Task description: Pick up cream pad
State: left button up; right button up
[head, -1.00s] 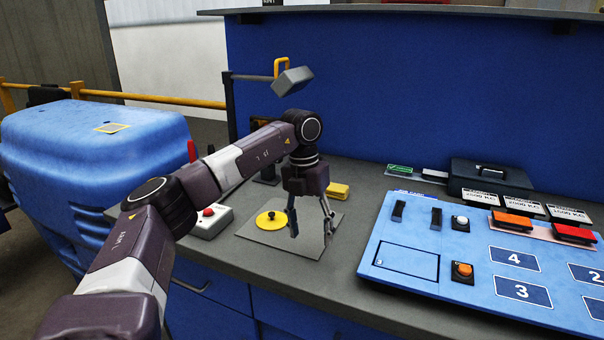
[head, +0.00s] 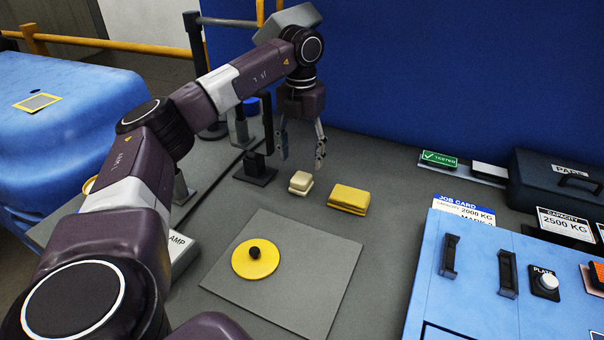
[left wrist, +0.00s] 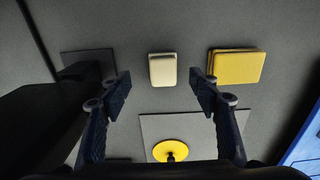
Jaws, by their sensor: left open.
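The cream pad (head: 300,182) is a small pale block lying on the grey counter, left of a larger yellow pad (head: 348,198). My left gripper (head: 301,163) points down above and just behind the cream pad, open and empty. In the left wrist view, the cream pad (left wrist: 162,70) shows between and beyond the two open fingertips (left wrist: 160,86), apart from both. The right gripper is not in view.
A grey plate (head: 300,295) with a yellow disc and black knob (head: 255,257) lies in front. A black-based stand (head: 255,170) is close on the left. A blue panel (head: 480,260) and dark case (head: 560,185) are at right.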

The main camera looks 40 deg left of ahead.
aim_at(301, 177)
pick_arm(q)
jog(key=shift+s+d+f, duration=0.15)
jog(key=shift+s+f, duration=0.05)
jog(key=shift+f, duration=0.25)
jog(key=shift+s+d+f, duration=0.1)
jog(key=shift+s+f, duration=0.05)
jog(key=shift+f, duration=0.25)
notch_tip(301, 177, down, 5)
jog(key=shift+d+r+p, duration=0.1)
jog(key=shift+d+p, duration=0.05)
jog(key=shift+p, duration=0.35)
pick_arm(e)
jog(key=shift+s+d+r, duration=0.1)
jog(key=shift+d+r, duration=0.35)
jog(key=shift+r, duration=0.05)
pick_arm(q)
jog(key=shift+c, duration=0.7)
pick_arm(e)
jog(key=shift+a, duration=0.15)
pick_arm(q)
jog(key=c, duration=1.1)
jog(key=shift+c, duration=0.2)
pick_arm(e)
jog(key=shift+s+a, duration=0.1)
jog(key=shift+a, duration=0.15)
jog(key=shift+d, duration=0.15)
